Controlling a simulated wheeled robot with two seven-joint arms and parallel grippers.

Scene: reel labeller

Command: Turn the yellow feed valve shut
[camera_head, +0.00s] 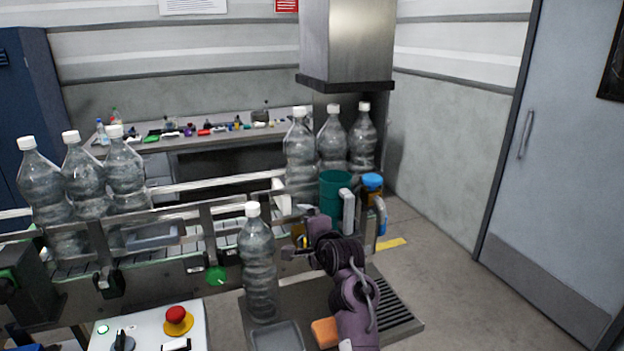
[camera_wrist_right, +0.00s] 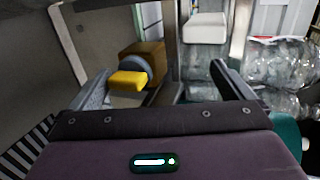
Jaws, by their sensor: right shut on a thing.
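The yellow feed valve (camera_wrist_right: 128,81) has a flat yellow handle on a grey round hub in front of a brown block, left of centre in the right wrist view. In the head view only a bit of yellow (camera_head: 299,231) shows beside my gripper. My right gripper (camera_head: 300,240) is at the valve, by the right end of the conveyor. My left gripper is out of view.
A clear bottle (camera_head: 259,265) stands left of my right arm. More bottles (camera_head: 300,155) stand behind, near a green cup (camera_head: 335,193) and a blue-capped dispenser (camera_head: 372,182). A control box with a red button (camera_head: 177,317) is at front left. The floor at right is clear.

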